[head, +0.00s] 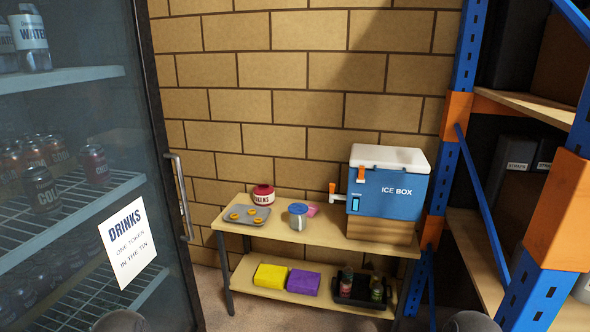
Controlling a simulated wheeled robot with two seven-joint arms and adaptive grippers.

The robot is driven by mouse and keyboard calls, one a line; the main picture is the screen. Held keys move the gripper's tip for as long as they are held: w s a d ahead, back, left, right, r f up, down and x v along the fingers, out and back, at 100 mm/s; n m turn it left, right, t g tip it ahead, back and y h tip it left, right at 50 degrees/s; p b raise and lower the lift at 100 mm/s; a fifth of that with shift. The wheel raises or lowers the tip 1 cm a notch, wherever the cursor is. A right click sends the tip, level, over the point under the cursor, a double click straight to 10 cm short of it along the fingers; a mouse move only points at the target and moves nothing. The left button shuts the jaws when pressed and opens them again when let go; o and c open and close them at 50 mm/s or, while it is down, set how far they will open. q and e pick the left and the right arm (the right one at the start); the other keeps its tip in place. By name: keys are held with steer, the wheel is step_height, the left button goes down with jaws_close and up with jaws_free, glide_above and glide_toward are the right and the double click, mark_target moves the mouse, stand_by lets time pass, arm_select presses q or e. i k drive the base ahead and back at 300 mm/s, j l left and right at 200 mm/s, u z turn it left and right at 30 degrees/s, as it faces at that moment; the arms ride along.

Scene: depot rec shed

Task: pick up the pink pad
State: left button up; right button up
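A small pink pad (312,210) lies on the top of the wooden table (270,233) against the back wall. It is partly hidden behind a steel cup with a blue lid (298,215). Neither of my grippers shows; only dark rounded parts, probably of my own arms, show at the bottom edge.
A red tin (263,195) and a grey tray with yellow discs (243,216) are on the tabletop's left. The lower shelf holds a yellow block (270,277), a purple block (304,283) and a black bottle tray (360,299). A drinks fridge (161,170) and blue-orange racking (456,140) flank it.

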mark_target(312, 208)
steer(key=i+z, duration=0.1)
steer(key=i, duration=0.45)
steer(key=i+j+z, duration=0.15)
steer(key=i, duration=0.4)
steer(key=i+j+z, duration=0.1)
steer(key=i, duration=0.45)
